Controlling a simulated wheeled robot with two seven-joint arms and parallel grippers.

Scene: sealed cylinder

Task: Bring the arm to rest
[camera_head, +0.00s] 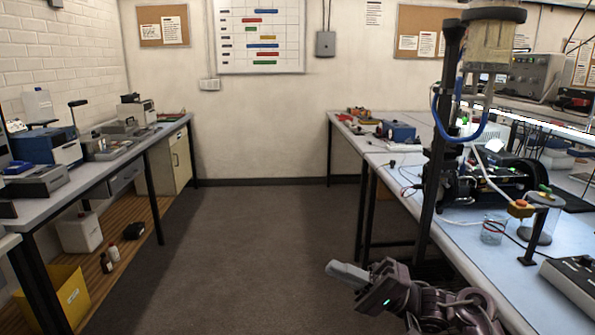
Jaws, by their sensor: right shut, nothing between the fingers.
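My right gripper (346,273) is low in the picture, right of centre, with its arm coming in from the bottom right. Its light grey fingers are together, point left and hold nothing. It is in front of the near end of the right bench and seen over the open floor. My left gripper and left arm are not in view.
The right bench (467,238) carries a dark upright post (436,150), a clear cylinder (541,222), a small glass beaker (493,229) and a grey box (578,277). The left bench (97,162) holds instruments. A yellow bin (62,298) stands below. The floor (255,235) between is clear.

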